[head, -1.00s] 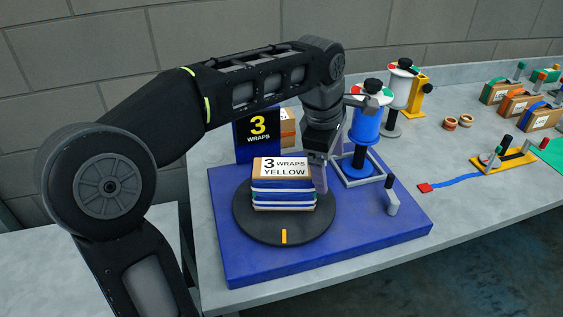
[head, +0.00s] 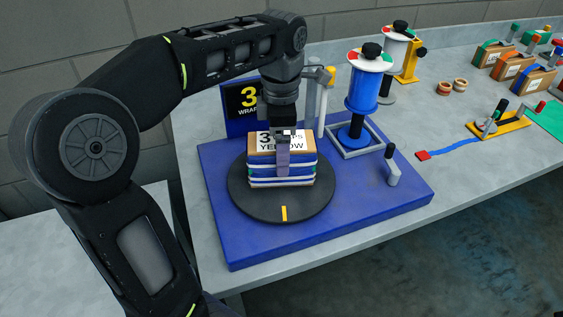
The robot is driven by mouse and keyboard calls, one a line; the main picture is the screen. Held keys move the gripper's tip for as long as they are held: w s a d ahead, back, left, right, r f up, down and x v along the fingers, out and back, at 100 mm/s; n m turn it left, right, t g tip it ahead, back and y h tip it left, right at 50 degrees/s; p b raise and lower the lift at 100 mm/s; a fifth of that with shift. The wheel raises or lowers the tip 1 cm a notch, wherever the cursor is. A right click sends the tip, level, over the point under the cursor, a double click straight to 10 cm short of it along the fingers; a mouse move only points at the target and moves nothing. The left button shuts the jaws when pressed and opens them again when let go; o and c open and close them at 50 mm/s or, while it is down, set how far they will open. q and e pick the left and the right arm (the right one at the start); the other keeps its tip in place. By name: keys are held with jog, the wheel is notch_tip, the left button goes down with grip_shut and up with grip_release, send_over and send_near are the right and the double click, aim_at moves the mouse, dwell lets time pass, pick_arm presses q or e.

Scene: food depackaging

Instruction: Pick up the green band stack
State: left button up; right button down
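A box labelled "3 WRAPS YELLOW" (head: 258,147) with blue and white bands around its sides sits on the black turntable (head: 285,213) of the blue base. My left gripper (head: 283,160) comes down over it from above. One finger hangs in front of the box's near face and covers part of the label. The other finger is hidden, so its grip is unclear. A small box with a green band (head: 493,55) stands at the back right, beside similar boxes with orange and blue bands. No thing is clearly a green band stack. My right gripper is not in view.
A blue spool (head: 370,80) stands on a square frame behind the turntable, with a small crank (head: 391,168) at its right. A black "3 WRAPS" sign (head: 242,100) stands behind. A yellow tool (head: 498,125) and a blue strip with a red end (head: 422,155) lie right.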

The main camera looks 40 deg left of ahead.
pick_arm(q)
notch_tip(320, 180, down, 5)
jog(key=shift+w+f+p, duration=0.1)
jog(key=shift+p, duration=0.65)
jog(key=shift+c, duration=0.4)
grip_shut()
dwell(0.7)
